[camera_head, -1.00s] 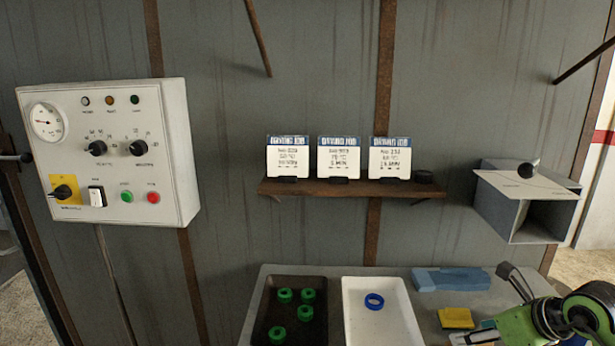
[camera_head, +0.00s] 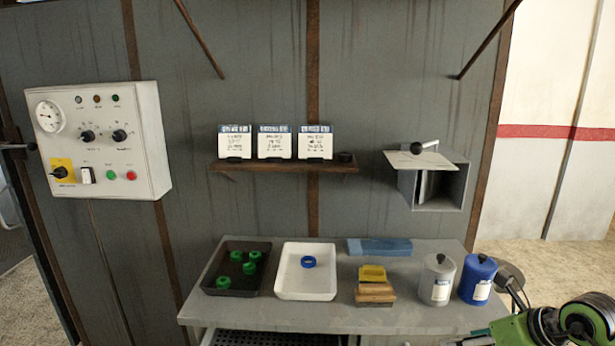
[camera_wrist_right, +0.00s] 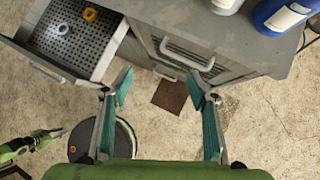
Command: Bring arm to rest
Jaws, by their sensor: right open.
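My right arm (camera_head: 560,325) comes in at the lower right of the head view, beside the right end of the grey bench. In the right wrist view my right gripper (camera_wrist_right: 160,98) has its two teal fingers spread wide with nothing between them. Below them is bare floor and a brown floor patch. A green arm part (camera_wrist_right: 28,143), seemingly of my left arm, shows at the lower left of the wrist view. Its gripper is too small to read there. No left gripper shows in the head view.
The bench (camera_head: 425,315) holds a dark tray (camera_head: 212,268), a white tray (camera_head: 305,288), a brush (camera_head: 374,288) and two canisters (camera_head: 438,280). An open perforated drawer (camera_wrist_right: 72,40) holds an orange ring and a white ring. Floor below the gripper looks clear.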

